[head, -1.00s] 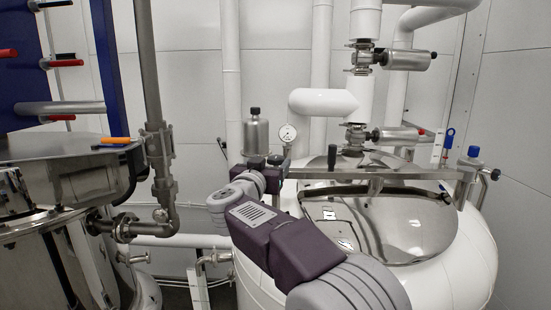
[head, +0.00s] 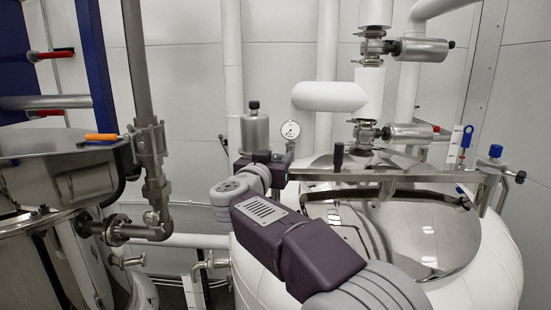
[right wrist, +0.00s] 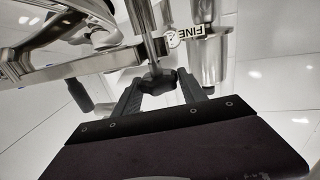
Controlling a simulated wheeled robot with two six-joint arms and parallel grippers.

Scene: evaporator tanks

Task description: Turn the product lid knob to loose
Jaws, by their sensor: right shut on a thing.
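The product lid (head: 430,235) is a shiny round steel cover on the white tank, with a steel bar (head: 400,175) across it. A black lobed knob (right wrist: 160,82) on a steel stem shows in the right wrist view. My right gripper (right wrist: 158,88) is shut on this knob, one dark finger on each side. In the head view my right gripper (head: 270,168) is at the left end of the bar, and the knob there is hidden by it. My left gripper is not in view.
An upright black handle (head: 338,156) stands close right of the gripper. A pressure gauge (head: 290,130) and a steel canister (head: 254,130) are just behind. A blue-topped fitting (head: 495,152) is at the bar's right end. Another steel tank (head: 70,185) stands left.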

